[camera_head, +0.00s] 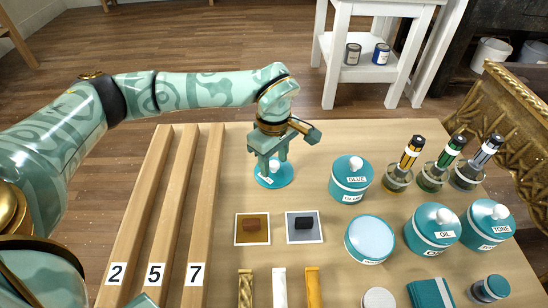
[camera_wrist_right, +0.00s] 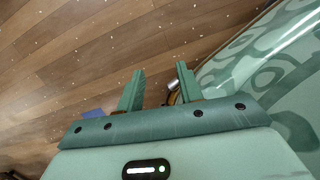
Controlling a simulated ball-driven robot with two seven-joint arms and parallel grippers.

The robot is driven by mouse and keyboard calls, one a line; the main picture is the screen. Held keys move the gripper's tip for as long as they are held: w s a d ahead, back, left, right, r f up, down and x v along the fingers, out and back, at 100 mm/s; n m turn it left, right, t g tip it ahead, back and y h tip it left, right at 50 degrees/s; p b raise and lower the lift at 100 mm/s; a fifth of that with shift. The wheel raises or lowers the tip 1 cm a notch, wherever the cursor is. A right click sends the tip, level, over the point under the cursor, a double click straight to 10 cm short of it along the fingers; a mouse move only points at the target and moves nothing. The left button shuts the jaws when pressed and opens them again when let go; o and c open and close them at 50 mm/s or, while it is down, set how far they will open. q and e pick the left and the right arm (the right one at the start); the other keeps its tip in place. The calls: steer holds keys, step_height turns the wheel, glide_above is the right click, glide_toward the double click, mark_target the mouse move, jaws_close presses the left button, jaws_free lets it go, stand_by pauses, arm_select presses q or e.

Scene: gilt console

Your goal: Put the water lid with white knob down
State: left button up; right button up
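The teal water lid with a white knob (camera_head: 265,181) is low at the back middle of the table, with a small label on its front. I cannot tell whether it touches the table. My left gripper (camera_head: 273,164) points down with its fingers on either side of the white knob and appears shut on it. A wide teal jar with a pale flat top and no knob (camera_head: 370,240) stands to the front right of the lid. My right gripper (camera_wrist_right: 160,88) shows in the right wrist view, fingers apart and empty, above the wooden floor.
Knobbed jars marked glue (camera_head: 350,190), oil (camera_head: 432,240) and tone (camera_head: 488,232) stand right. Several dark-capped bottles (camera_head: 398,177) stand behind. Wooden rails (camera_head: 152,215) lie left. Table is clear between lid and cards.

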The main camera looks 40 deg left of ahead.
mark_target(275, 163)
arm_select(q)
steer(key=shift+r, duration=0.35)
step_height(275, 163, up, 2)
steer(key=shift+w+r+p, duration=0.1)
steer(key=shift+r+p, duration=0.15)
steer(key=shift+p, duration=0.6)
step_height(275, 163, up, 9)
steer(key=p, duration=0.4)
steer(key=shift+p, duration=0.35)
arm_select(e)
steer(key=shift+m+y, duration=0.4)
steer(key=shift+m, duration=0.4)
steer(key=shift+s+a+r, duration=0.4)
steer(key=shift+s+r, duration=0.15)
steer(key=shift+s, duration=0.15)
steer(key=shift+s+a+r, duration=0.45)
steer(key=shift+s+r, duration=0.05)
steer(key=shift+s, duration=0.2)
steer(key=shift+s+a+r, duration=0.4)
steer(key=shift+s+r, duration=0.15)
steer(key=shift+s, duration=0.15)
arm_select(q)
steer(key=shift+r, duration=0.15)
